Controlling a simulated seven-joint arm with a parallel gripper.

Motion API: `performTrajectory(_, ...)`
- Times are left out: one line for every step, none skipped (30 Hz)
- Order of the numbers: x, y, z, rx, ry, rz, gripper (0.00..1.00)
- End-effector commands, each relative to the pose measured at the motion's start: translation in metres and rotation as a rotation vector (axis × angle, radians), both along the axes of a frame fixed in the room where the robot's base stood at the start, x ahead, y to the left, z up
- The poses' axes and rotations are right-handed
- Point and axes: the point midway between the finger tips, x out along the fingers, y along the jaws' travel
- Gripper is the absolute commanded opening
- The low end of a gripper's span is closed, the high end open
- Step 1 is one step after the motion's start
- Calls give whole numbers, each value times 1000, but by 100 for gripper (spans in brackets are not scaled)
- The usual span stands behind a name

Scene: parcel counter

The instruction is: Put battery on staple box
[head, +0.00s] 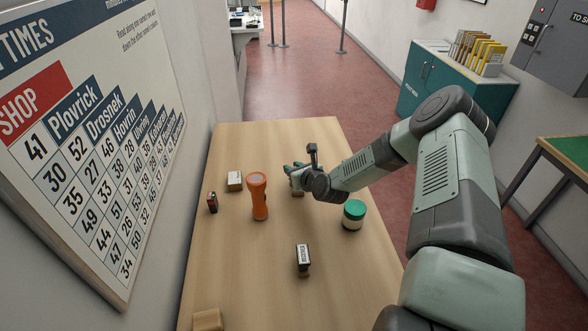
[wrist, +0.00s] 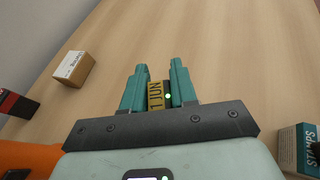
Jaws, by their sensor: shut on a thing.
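A small black and red upright thing (head: 212,202), which looks like the battery, stands on the table at the left; it also shows at the left edge of the wrist view (wrist: 16,104). The small cardboard box with a white label (head: 235,181), apparently the staple box, stands just beyond it; the wrist view shows it at upper left (wrist: 74,68), its top bare. My gripper (head: 295,173) is right of both, low over the table. In the wrist view my gripper (wrist: 160,88) is shut on a yellow and dark thing lettered "1 JUN" (wrist: 156,97), apparently a date stamp.
An orange torch (head: 258,197) stands between the battery and my gripper. The far table (head: 265,137) is clear.

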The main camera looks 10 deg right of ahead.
Motion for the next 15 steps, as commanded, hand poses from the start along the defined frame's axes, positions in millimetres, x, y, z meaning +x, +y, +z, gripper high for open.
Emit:
performTrajectory(1,0,0,0,-2,-1,0)
performTrajectory(1,0,0,0,-2,-1,0)
performTrajectory(1,0,0,0,-2,-1,0)
performTrajectory(1,0,0,0,-2,-1,0)
performTrajectory(1,-1,0,0,-2,-1,0)
performTrajectory(1,-1,0,0,-2,-1,0)
performTrajectory(1,0,0,0,-2,-1,0)
performTrajectory(0,-1,-1,0,-2,-1,0)
performTrajectory(1,-1,-2,1,-2,-2,0)
performTrajectory(1,-1,-3,1,-2,-2,0)
performTrajectory(1,-1,-2,0,-2,-1,32)
performTrajectory(1,-1,-2,0,-2,-1,38)
performTrajectory(1,-1,-2,0,-2,-1,43)
performTrajectory(1,-1,-2,0,-2,-1,47)
performTrajectory(1,0,-2,0,-2,-1,53)
